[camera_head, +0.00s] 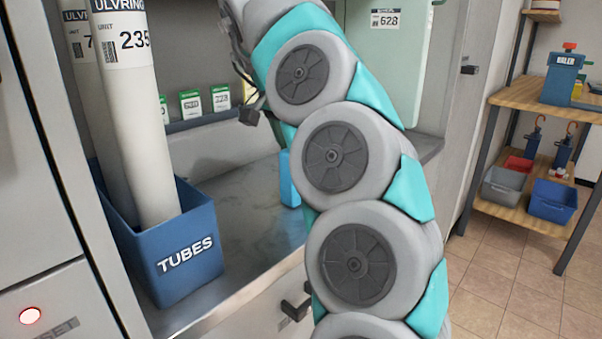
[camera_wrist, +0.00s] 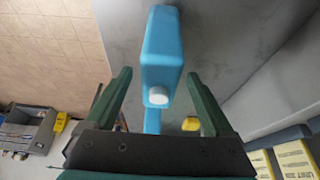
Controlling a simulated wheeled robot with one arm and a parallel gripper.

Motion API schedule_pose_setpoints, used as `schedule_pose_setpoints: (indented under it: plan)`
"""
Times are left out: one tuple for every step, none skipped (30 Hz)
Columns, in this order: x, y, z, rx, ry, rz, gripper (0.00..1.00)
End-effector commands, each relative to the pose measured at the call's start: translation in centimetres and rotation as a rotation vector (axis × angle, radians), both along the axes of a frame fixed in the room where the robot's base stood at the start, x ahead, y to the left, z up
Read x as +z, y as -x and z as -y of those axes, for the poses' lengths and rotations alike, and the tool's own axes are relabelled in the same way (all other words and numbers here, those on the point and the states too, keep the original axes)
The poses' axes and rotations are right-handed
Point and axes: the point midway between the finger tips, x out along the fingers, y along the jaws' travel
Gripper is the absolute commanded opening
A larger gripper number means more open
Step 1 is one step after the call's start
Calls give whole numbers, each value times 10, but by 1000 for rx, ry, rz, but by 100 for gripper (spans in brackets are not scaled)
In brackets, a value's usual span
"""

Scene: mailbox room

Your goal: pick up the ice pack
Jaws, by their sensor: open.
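The ice pack (camera_wrist: 162,50) is a light blue slab with a white cap. In the wrist view it stands out ahead, between the two dark green fingers of my gripper (camera_wrist: 158,74). The fingers are open, with a visible gap on each side of the pack. Another light blue part shows lower down, behind the cap; I cannot tell whether it belongs to the same pack. In the head view a blue strip of the ice pack (camera_head: 289,180) shows on the metal shelf (camera_head: 245,205), mostly hidden by my arm.
A blue TUBES bin (camera_head: 190,262) with tall white tubes stands left on the shelf. Small green-topped cards (camera_head: 191,104) line the back. A wooden rack (camera_head: 520,95) with bins stands at right.

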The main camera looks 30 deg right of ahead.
Motion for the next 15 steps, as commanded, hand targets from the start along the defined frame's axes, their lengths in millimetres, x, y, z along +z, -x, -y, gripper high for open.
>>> schedule_pose_setpoints:
  plan:
    - [-4, 0, 2, -1, 0, -3, 88]
    - [-6, 0, 3, -1, 1, -4, 88]
    - [-11, 0, 5, 0, 1, -7, 88]
    - [-14, -1, 6, 0, 1, -7, 88]
    - [-17, -1, 7, 0, 0, -6, 88]
    - [-21, -2, 9, 0, -1, -3, 88]
    - [-25, -3, 10, 1, 0, -2, 88]
    - [-28, -3, 12, 0, 1, -2, 88]
    - [-33, -4, 14, 0, 2, -4, 88]
    - [-36, -4, 15, -1, 1, -4, 88]
    - [-38, -4, 16, -1, 1, -4, 88]
    - [-41, -5, 16, 0, 0, -2, 88]
    - [-42, -5, 17, 1, 0, -2, 88]
    - [-43, -6, 17, 1, -1, -1, 88]
    - [-44, -6, 17, 1, -2, 1, 88]
